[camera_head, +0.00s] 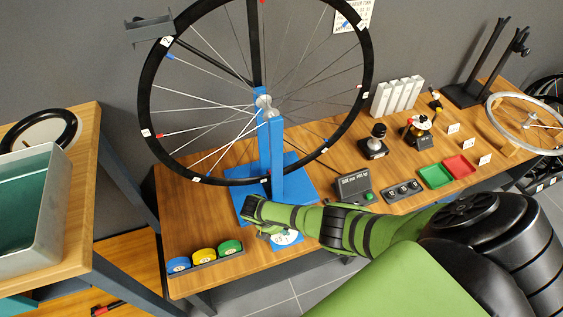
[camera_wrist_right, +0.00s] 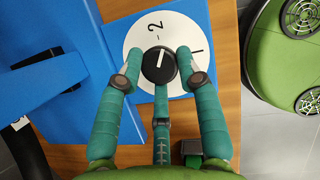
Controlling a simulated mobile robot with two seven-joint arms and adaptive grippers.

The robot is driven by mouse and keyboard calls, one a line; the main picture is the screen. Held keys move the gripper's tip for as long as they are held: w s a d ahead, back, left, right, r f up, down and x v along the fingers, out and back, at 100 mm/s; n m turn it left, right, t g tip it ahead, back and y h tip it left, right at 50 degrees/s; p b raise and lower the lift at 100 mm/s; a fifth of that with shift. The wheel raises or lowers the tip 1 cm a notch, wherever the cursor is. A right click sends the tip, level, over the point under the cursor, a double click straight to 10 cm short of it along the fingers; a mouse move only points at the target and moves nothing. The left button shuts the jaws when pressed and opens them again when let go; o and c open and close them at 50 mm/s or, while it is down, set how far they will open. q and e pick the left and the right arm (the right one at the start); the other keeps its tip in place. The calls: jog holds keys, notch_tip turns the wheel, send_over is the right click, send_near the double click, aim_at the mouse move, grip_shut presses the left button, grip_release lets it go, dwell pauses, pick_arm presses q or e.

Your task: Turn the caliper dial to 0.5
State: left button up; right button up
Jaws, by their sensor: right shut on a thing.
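The caliper dial shows in the right wrist view as a round white face (camera_wrist_right: 134,47) with a black knob (camera_wrist_right: 160,66) at its middle. The digit 2 and short black marks are readable; much of the face is hidden by the fingers. A white line on the knob points up in the picture, near the mark beside the 2. My right gripper (camera_wrist_right: 160,72) is shut around the knob, fingers on both sides. In the head view the dial face (camera_head: 287,238) sits at the front of the blue stand (camera_head: 277,160), partly behind my right gripper (camera_head: 258,222). My left gripper is not in view.
A large black-rimmed wheel (camera_head: 147,100) is mounted on the stand. A rack of blue, yellow and green discs (camera_head: 204,256) lies to the left front. A grey display box (camera_head: 354,185) and a switch box (camera_head: 402,191) stand to the right, close to my arm.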

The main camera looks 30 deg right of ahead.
jog(key=m+b, duration=0.1)
jog(key=m, duration=0.1)
jog(key=m+g+b, duration=0.1)
jog(key=m, duration=0.1)
jog(key=shift+w+d+m+g, duration=0.2)
jog(key=shift+w+m+g, duration=0.1)
jog(key=shift+w, duration=0.05)
jog(key=m+b, duration=0.1)
jog(key=m, duration=0.1)
jog(key=m+g+y+b, duration=0.1)
jog(key=m, duration=0.1)
jog(key=shift+w+d+m+g, duration=0.1)
jog(key=shift+m+g, duration=0.2)
jog(key=m+y+b, duration=0.1)
jog(key=m, duration=0.2)
jog(key=shift+d+g, duration=0.1)
jog(key=shift+g, duration=0.3)
jog(key=shift+d+m+y+b, duration=0.1)
jog(key=shift+m+y+b, duration=0.6)
jog(key=shift+m, duration=1.1)
jog(key=shift+g, duration=0.3)
jog(key=o, duration=1.2)
jog(key=shift+c, duration=0.2)
jog(key=shift+r, duration=0.15)
